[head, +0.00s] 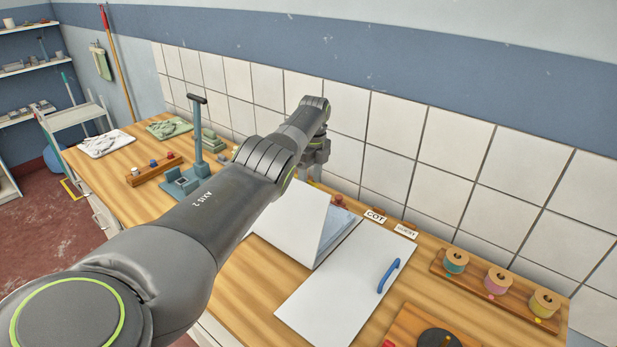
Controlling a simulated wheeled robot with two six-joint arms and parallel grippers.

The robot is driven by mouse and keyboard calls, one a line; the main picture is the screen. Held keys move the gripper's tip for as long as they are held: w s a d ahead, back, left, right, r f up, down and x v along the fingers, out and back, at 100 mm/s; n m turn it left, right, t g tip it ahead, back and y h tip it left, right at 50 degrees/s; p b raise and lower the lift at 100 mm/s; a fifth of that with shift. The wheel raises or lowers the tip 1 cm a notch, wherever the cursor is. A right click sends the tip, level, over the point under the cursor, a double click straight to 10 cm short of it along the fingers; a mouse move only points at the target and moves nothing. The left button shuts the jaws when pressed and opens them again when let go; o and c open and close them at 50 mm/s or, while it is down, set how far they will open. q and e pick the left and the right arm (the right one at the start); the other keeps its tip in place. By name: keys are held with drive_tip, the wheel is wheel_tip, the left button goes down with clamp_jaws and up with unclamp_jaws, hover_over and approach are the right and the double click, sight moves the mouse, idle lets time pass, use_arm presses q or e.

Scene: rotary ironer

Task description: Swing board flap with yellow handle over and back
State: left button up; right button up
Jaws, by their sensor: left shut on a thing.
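A white board flap (292,217) stands tilted up from the boards on the bench, over a pale blue surface (338,229). My left arm reaches across the picture from the lower left. My left gripper (312,172) is at the upper edge of the raised flap, shut on its handle; the arm and gripper hide most of the grip, and the yellow of the handle is hardly visible. Another white flap (335,290) with a blue handle (388,275) lies flat to the right. My right gripper is not in view.
Labels (375,215) stand behind the boards, close to the tiled wall. A wooden rack with thread spools (498,281) is at right. A grey-blue stand (197,145), a wooden peg block (153,169) and folded cloths (106,143) are at left.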

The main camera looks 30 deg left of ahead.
use_arm(q)
drive_tip(key=shift+w+d, duration=0.2)
wheel_tip(320, 180, up, 17)
drive_tip(key=p, duration=0.1)
drive_tip(key=shift+w+a+r, duration=0.15)
drive_tip(key=shift+w+r, duration=0.05)
drive_tip(key=shift+w, duration=0.25)
drive_tip(key=shift+f, duration=0.1)
idle(0.6)
